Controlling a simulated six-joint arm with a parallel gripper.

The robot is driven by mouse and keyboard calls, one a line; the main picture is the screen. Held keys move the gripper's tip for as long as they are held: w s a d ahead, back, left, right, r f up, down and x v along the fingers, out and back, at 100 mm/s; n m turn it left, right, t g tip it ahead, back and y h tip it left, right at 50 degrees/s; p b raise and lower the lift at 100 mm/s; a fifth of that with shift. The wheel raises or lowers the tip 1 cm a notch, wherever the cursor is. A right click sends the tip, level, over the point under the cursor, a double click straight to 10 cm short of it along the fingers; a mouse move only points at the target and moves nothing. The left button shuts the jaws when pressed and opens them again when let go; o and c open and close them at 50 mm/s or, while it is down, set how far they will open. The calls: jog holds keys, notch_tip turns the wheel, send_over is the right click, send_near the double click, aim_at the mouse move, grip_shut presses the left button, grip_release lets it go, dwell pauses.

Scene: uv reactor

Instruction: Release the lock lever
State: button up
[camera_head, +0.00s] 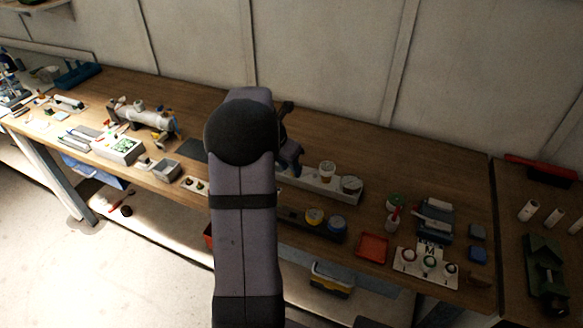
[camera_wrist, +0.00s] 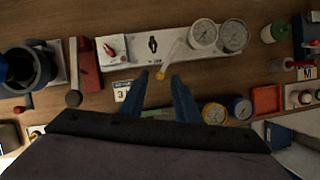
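A pale panel (camera_wrist: 130,50) lies beyond my fingers in the wrist view. It carries a red-tipped switch, a small black part (camera_wrist: 153,43) and two round gauges (camera_wrist: 203,33). A thin pale lever with a yellow tip (camera_wrist: 160,75) slants from the panel; I cannot tell for certain that it is the lock lever. My gripper (camera_wrist: 159,78) is open, its two blue fingers apart on either side of the yellow tip in the picture. Contact and height cannot be told.
A dark round vessel (camera_wrist: 30,68) and a red block (camera_wrist: 85,65) stand left of the panel in the wrist view. Two more gauges (camera_wrist: 214,113) sit nearer, by the right finger. A red tray (camera_head: 372,247) and a button box (camera_head: 425,266) are at the right on the bench.

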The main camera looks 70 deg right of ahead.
jog(key=shift+x, duration=1.15)
jog(key=shift+c, duration=0.6)
grip_shut()
jog(key=shift+w+d+m+g+p, duration=0.35)
jog(key=shift+m+p, duration=0.2)
jog(key=shift+m, duration=0.25)
jog(key=shift+o, duration=0.6)
grip_release()
jog(key=shift+w+d, duration=0.1)
jog(key=shift+r, duration=0.1)
jog(key=b+v, duration=0.2)
jog(key=v, duration=0.5)
